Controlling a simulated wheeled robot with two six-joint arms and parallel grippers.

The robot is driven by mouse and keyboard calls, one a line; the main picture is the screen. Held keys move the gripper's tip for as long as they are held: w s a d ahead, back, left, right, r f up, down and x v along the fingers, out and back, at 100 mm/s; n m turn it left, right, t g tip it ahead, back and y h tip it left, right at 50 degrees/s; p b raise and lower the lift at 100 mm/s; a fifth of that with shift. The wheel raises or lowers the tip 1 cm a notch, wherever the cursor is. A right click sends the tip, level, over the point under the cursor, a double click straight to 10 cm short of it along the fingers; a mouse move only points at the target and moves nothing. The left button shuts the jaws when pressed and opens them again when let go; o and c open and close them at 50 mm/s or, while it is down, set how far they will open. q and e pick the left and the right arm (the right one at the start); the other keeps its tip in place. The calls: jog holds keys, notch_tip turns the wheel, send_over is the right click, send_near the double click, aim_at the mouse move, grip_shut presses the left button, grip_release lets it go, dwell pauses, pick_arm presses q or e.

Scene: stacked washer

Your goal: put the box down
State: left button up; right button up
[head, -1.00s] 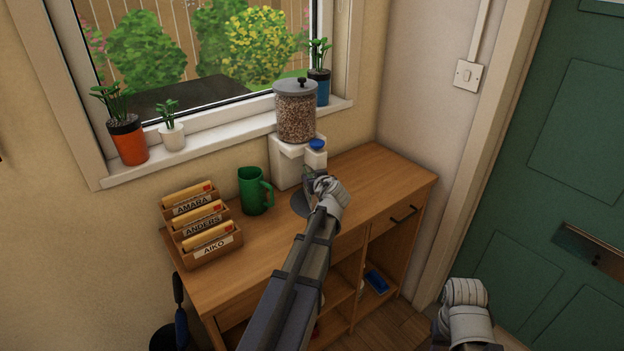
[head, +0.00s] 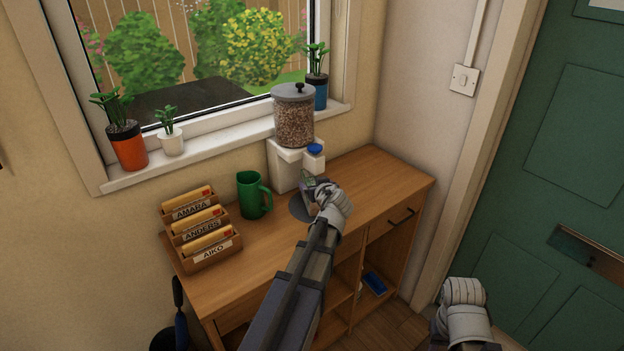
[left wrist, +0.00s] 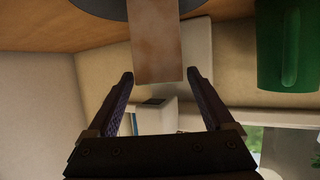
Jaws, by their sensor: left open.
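The box is a plain brown block (left wrist: 155,40) in the left wrist view, which looks upside down. One end of it is at the grey round plate (left wrist: 100,6) on the wooden cabinet top, and its other end shows near my fingertips. My left gripper (left wrist: 160,75) is open, with one finger to each side of that end and visible gaps beside it. In the head view my left gripper (head: 311,187) is over the plate (head: 299,207), and my wrist hides most of the box. My right wrist shows low at the right, its fingers out of sight.
A white dispenser with a clear jar (head: 293,122) stands just behind the plate. A green mug (head: 252,195) and a letter rack (head: 203,233) stand to the left. The cabinet top (head: 365,185) is clear to the right. A green door (head: 560,170) is at far right.

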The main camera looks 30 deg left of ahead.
pick_arm(q)
jog(key=p+v, duration=0.2)
jog(key=v, duration=0.6)
jog(key=shift+s+r, duration=0.1)
